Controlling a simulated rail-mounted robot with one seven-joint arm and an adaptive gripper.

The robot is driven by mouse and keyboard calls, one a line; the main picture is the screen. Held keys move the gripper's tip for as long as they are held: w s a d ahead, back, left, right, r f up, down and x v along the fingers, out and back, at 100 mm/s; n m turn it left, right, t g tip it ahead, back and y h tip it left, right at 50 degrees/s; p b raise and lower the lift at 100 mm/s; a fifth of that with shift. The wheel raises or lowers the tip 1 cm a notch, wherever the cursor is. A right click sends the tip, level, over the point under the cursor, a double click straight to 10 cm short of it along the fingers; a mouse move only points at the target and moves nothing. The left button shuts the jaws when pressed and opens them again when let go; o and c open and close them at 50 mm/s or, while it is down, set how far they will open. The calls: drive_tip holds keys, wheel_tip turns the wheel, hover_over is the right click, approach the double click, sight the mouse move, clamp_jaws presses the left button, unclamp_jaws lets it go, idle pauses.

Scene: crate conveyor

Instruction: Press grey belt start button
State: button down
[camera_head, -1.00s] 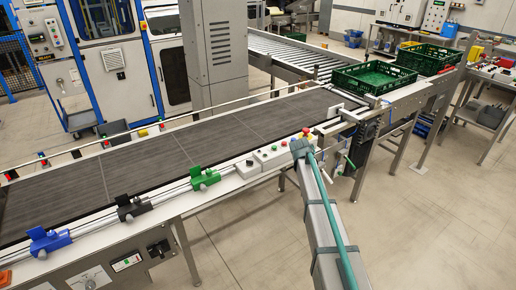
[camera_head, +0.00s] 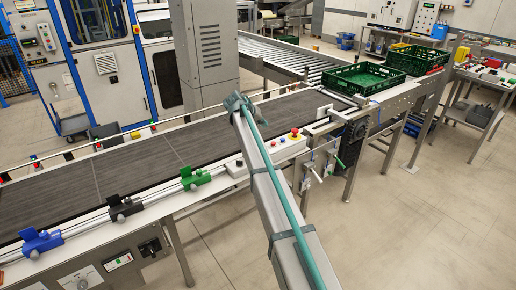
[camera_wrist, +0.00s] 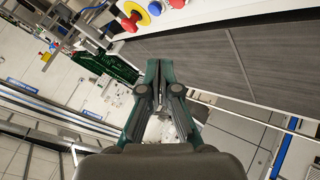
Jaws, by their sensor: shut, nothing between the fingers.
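The pale control box (camera_head: 287,148) sits on the near edge of the conveyor, with a red-on-yellow emergency stop (camera_head: 295,132) at its right end. A smaller pale box (camera_head: 235,169) with a small greyish knob lies to its left, partly behind my arm. I cannot clearly make out a grey start button. My gripper (camera_wrist: 158,64) is shut and empty, apart from these buttons. In the head view its end (camera_head: 235,102) appears over the belt.
The dark belt (camera_head: 120,175) carries no crate in view. Blue (camera_head: 40,242), black (camera_head: 124,207) and green (camera_head: 194,178) clamps sit on the near rail. Green crates (camera_head: 364,78) stand at the far right end. A grey column (camera_head: 210,60) rises behind the belt.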

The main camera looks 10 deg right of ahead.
drive_tip(key=shift+f, duration=0.1)
wheel_tip(320, 180, down, 8)
drive_tip(key=b, duration=0.2)
drive_tip(key=shift+r+b, duration=0.2)
drive_tip(key=shift+b, duration=0.15)
drive_tip(key=shift+f, duration=0.55)
drive_tip(key=shift+f+b, duration=0.1)
drive_tip(key=shift+b, duration=0.25)
idle(0.8)
drive_tip(key=shift+f+b, duration=0.3)
drive_tip(key=shift+f, duration=0.05)
drive_tip(key=shift+f+b, duration=0.3)
drive_tip(key=shift+f, duration=0.15)
idle(0.8)
idle(0.3)
drive_tip(key=shift+r, duration=0.85)
